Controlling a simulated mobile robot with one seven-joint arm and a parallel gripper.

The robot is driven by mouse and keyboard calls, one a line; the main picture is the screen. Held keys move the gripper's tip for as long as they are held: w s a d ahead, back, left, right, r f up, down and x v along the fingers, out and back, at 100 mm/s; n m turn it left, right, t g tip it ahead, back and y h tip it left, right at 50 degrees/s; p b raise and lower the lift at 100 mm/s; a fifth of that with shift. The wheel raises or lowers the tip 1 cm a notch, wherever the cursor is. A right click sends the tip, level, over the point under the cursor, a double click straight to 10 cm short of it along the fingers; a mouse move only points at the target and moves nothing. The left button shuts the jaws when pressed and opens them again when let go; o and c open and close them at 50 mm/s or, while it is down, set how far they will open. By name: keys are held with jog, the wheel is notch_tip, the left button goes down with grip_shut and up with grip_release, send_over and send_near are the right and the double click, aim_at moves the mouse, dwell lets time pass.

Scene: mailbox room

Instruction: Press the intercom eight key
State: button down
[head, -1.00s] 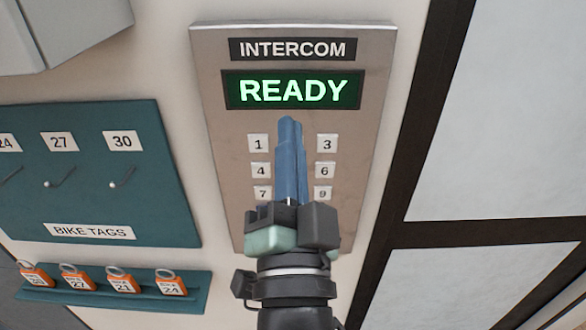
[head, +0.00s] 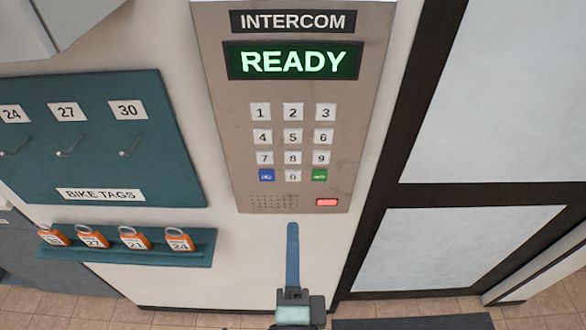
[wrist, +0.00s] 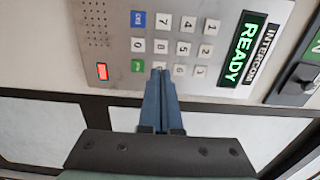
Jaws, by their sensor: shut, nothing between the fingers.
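The intercom (head: 225,110) is a brown-grey wall panel with a green READY display (head: 293,61) above a grid of white keys. The eight key (head: 293,157) is in the middle column, between the five key (head: 293,135) and the zero key (head: 293,176). It also shows uncovered in the wrist view (wrist: 160,45). My gripper (head: 292,226) is shut and empty, its blue fingers appearing just below the panel's bottom edge in the head view. In the wrist view, the fingertips (wrist: 160,72) overlap the nine key's place, beside the eight key. Contact is not visible.
A blue key (head: 266,175), a green key (head: 319,175) and a red light (head: 327,202) are low on the panel. A teal bike-tag board (head: 100,140) and a shelf of orange tags (head: 200,245) are left. A dark-framed door (head: 385,185) is right.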

aim_at(293, 156)
jog(key=w+p, duration=0.4)
jog(key=w, duration=0.8)
jog(key=shift+w+r, duration=0.15)
jog(key=shift+w, duration=0.75)
jog(key=shift+w, duration=0.5)
jog(key=shift+r, duration=0.3)
